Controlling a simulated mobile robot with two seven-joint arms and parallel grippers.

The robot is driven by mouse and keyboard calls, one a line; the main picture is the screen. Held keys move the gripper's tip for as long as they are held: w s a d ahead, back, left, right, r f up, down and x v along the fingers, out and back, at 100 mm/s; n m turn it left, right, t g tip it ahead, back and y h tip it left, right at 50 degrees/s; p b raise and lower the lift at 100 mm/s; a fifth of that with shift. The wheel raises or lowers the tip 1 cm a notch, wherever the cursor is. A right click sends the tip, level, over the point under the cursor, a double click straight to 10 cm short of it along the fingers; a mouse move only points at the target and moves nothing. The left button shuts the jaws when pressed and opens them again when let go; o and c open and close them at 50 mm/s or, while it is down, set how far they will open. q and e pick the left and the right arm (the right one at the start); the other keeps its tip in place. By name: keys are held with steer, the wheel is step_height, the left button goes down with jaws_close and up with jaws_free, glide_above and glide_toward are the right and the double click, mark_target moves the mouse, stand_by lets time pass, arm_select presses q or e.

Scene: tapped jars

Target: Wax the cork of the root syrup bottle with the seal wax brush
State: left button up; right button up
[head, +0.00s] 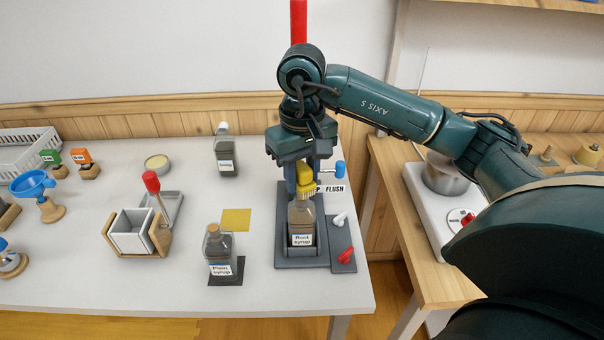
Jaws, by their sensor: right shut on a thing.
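The root syrup bottle (302,224), clear with brown contents and a white label, stands upright in a grey stand (335,236). My right gripper (305,178) points down over its neck, shut on a yellow ribbed piece (306,183). The gripper and this piece hide the bottle's top, so I cannot see its cork. I cannot tell whether the piece touches the bottle. My left gripper is not in view.
A second syrup bottle (219,254) stands on a dark mat, close to a yellow square (236,220). Another bottle (226,153) stands behind. The stand has a blue handle (340,169) and a red lever (346,255).

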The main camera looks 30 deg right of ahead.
mark_target(302, 193)
stand_by(0.3)
steer(key=s, duration=0.1)
steer(key=s+a+b, duration=0.1)
steer(key=shift+s+a, duration=0.3)
steer(key=shift+f+b, duration=0.95)
stand_by(1.6)
steer(key=shift+w+d+b, duration=0.5)
steer(key=shift+w, duration=0.35)
steer(key=shift+w+d+b, duration=0.25)
steer(key=shift+w+d, duration=0.3)
steer(key=shift+w, duration=0.35)
steer(key=shift+w+d+b, duration=0.2)
steer(key=shift+w+d, duration=0.35)
steer(key=shift+w, duration=0.3)
steer(key=shift+s, duration=0.1)
